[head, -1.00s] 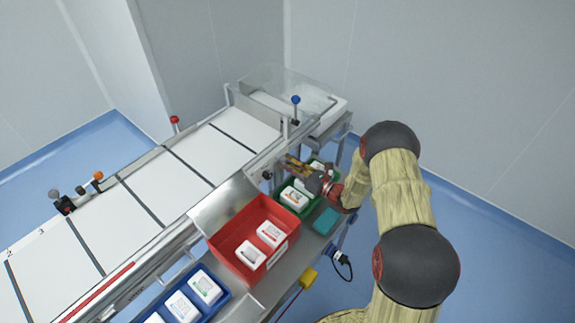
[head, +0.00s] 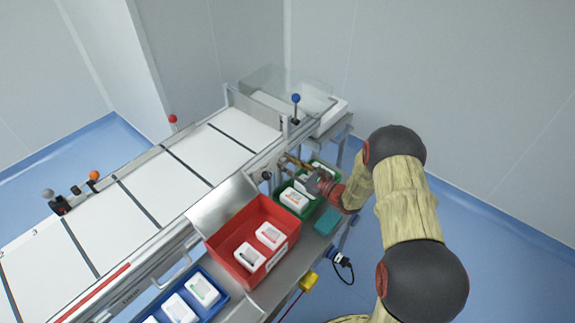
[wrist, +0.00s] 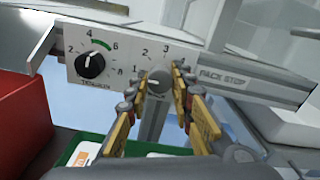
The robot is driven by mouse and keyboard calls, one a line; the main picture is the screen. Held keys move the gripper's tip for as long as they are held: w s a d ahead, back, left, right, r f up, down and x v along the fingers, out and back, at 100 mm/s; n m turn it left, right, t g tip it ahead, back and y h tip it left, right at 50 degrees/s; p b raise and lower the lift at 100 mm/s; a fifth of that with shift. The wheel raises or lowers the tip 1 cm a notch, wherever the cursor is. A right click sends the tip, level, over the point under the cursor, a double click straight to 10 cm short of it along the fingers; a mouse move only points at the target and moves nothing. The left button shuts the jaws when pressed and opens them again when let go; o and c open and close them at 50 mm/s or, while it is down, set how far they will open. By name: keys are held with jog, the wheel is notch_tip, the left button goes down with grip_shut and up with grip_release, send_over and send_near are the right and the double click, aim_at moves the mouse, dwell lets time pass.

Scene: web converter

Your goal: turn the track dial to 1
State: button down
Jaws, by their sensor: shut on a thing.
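The track dial (wrist: 158,82) is a small grey knob on the pale control panel (wrist: 118,60) in the wrist view. My gripper (wrist: 156,78) is shut on the dial, with one yellow-and-grey finger on each side. I cannot tell which number the dial points to. In the head view, my gripper (head: 286,162) reaches the machine's side, and the dial is too small to make out.
A black knob (wrist: 91,65) with its own scale sits left of the dial. A "PACK STOP" label is to the right. A red bin (head: 238,262), a green bin (head: 303,208) and a blue tray (head: 212,307) stand along the near side, below the conveyor (head: 150,190).

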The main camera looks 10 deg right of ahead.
jog(key=shift+f, duration=0.1)
dwell(0.3)
jog(key=c, duration=1.5)
grip_release()
jog(key=shift+c, duration=0.2)
jog(key=v, duration=1.2)
